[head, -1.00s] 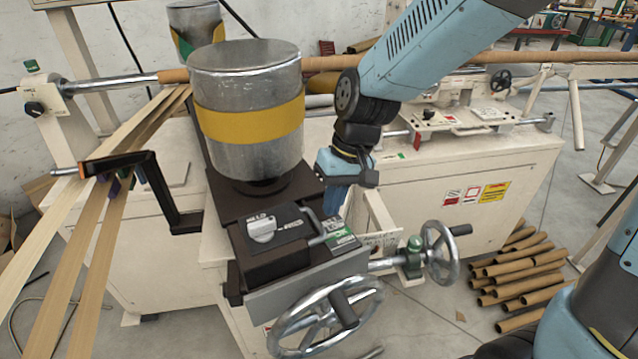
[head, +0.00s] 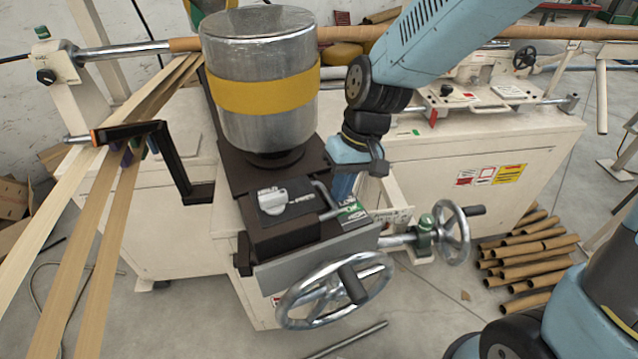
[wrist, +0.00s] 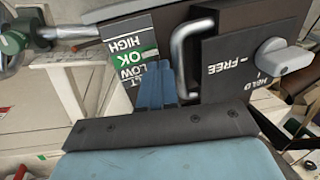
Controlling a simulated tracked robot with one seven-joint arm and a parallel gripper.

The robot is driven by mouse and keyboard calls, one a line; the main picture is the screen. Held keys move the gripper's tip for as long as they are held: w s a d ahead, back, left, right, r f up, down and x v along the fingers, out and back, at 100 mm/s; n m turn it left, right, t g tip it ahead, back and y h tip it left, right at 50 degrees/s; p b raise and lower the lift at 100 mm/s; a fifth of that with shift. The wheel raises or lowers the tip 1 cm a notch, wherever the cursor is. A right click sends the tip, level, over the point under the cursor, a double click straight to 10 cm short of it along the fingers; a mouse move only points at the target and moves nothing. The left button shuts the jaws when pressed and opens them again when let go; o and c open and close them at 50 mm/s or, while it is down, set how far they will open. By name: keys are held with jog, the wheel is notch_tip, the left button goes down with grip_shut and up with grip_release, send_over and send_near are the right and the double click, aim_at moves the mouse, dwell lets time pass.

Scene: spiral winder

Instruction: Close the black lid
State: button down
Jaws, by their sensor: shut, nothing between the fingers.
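The black lid (head: 290,205) is the dark panel on top of the black box at the front of the winder. It carries a light grey knob and a metal loop handle (head: 326,197), with the words HOLD and FREE. It looks nearly flat on the box; I cannot tell if a gap remains under it. The lid also shows in the wrist view (wrist: 232,75), with its handle (wrist: 184,58). My gripper (head: 343,187) is shut and empty, just right of the handle. In the wrist view its blue fingertips (wrist: 157,72) are beside the handle, over the LOW/OK/HIGH label (wrist: 130,62). Contact is unclear.
A metal cylinder (head: 262,120) with a yellow band stands behind the lid. A large handwheel (head: 335,290) is in front and a smaller one (head: 452,232) to the right. A black crank arm (head: 175,165) is at left. Cardboard tubes (head: 525,250) lie on the floor.

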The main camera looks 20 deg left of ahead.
jog(key=w+d+r, duration=0.6)
jog(key=w+d, duration=0.1)
jog(key=d, duration=0.2)
jog(key=s+d+r+m+t, duration=0.2)
jog(key=d+r, duration=0.2)
jog(key=d, duration=0.3)
jog(key=s+d+r+m+t+h, duration=0.1)
jog(key=s+d+r+m+t, duration=0.2)
jog(key=d+r, duration=0.2)
jog(key=s+d+r+m+t+h, duration=0.1)
jog(key=d+r, duration=0.4)
jog(key=d, duration=0.6)
jog(key=shift+s+m+t, duration=0.7)
jog(key=shift+s+m, duration=0.2)
jog(key=shift+s, duration=0.3)
jog(key=shift+a, duration=0.1)
